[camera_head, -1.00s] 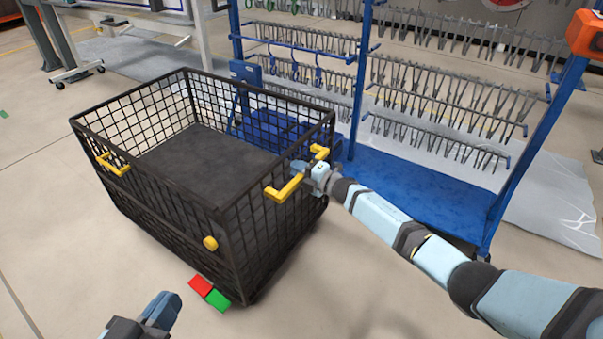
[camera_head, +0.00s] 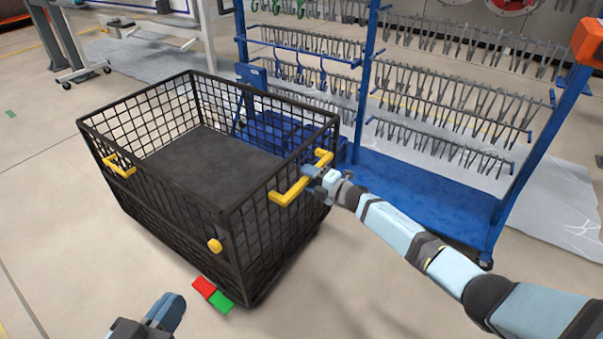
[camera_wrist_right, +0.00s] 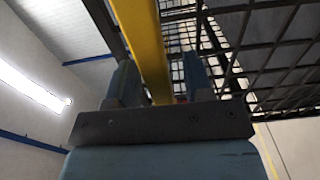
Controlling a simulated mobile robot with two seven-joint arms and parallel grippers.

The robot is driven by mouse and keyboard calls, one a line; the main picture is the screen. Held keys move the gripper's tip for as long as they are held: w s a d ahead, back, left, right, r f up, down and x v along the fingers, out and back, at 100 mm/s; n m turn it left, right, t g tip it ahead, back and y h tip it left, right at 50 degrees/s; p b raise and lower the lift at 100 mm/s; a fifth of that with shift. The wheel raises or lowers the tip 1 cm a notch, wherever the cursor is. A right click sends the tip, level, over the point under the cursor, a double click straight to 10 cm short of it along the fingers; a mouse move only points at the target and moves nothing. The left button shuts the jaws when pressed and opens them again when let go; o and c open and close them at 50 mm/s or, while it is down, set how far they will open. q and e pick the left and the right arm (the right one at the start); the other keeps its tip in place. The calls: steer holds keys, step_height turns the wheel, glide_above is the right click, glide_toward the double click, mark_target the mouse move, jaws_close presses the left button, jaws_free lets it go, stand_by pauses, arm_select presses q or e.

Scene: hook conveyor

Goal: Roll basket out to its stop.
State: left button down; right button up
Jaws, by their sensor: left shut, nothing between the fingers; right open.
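The basket (camera_head: 150,195) is a black wire-mesh cart standing upright on the floor at centre left in the head view. My right gripper (camera_head: 308,176) is open, close beside the right handle. In the right wrist view the yellow bar (camera_wrist_right: 149,45) shows between its open fingers (camera_wrist_right: 160,80); I cannot tell whether they touch it. My left gripper (camera_head: 168,310) is shut and empty, low in front of the basket, apart from it.
Red (camera_head: 203,287) and green (camera_head: 221,301) floor marks lie by the basket's front corner. A blue rack (camera_head: 420,200) with rows of hooks stands behind and to the right. The floor (camera_head: 50,230) left and front of the basket is clear.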

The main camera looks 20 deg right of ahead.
arm_select(q)
step_height(320, 180, up, 5)
steer(key=t+p, duration=0.2)
steer(key=p, duration=0.1)
steer(key=shift+s+a+n, duration=0.1)
steer(key=shift+a+n, duration=0.05)
steer(key=shift+n, duration=0.25)
arm_select(e)
steer(key=v, duration=1.1)
steer(key=shift+s, duration=0.25)
